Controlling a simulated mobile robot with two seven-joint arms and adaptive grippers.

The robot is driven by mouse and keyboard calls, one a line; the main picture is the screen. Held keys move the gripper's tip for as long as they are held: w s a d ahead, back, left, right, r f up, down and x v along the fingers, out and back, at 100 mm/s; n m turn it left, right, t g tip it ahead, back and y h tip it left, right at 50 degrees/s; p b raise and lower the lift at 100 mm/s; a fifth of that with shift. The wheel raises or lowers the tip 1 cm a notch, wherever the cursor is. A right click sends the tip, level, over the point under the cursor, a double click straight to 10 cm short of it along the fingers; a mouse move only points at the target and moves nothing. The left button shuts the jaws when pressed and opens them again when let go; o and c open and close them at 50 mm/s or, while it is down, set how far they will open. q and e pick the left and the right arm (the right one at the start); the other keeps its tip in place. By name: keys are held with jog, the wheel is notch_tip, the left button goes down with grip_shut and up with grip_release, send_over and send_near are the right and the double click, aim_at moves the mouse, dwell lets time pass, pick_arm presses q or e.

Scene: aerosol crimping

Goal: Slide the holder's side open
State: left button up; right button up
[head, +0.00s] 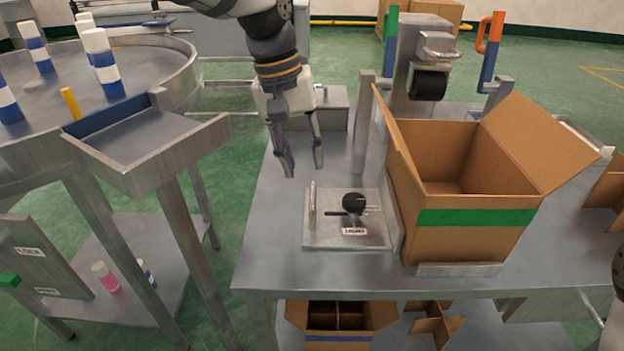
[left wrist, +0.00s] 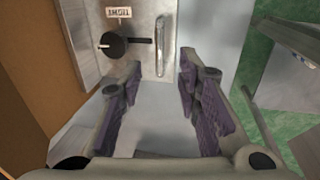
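The holder (head: 335,238) is a flat metal plate fixture on the steel table, left of the open cardboard box. It carries a black round knob (head: 353,203) with a thin rod, a small label and an upright metal bar (head: 312,199) along its left side. In the left wrist view the bar (left wrist: 162,45) and the black knob (left wrist: 116,45) show ahead of the fingers. My left gripper (head: 302,172) points down, open and empty, above the table just behind and left of the holder, apart from the bar. My right gripper is not seen; only a bit of arm shows at the right edge.
The open cardboard box (head: 465,240) with a green stripe stands close right of the holder. A metal post (head: 362,130) rises behind the holder. A round table with blue-and-white cans (head: 104,65) and a chute (head: 150,145) is at left. The table left of the holder is clear.

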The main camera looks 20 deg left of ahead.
aim_at(312, 193)
pick_arm(q)
jog(key=f, duration=0.4)
jog(key=d+f, duration=0.1)
jog(key=f, duration=0.1)
jog(key=shift+w+d+f, duration=0.1)
jog(key=shift+w+f, duration=0.2)
grip_shut()
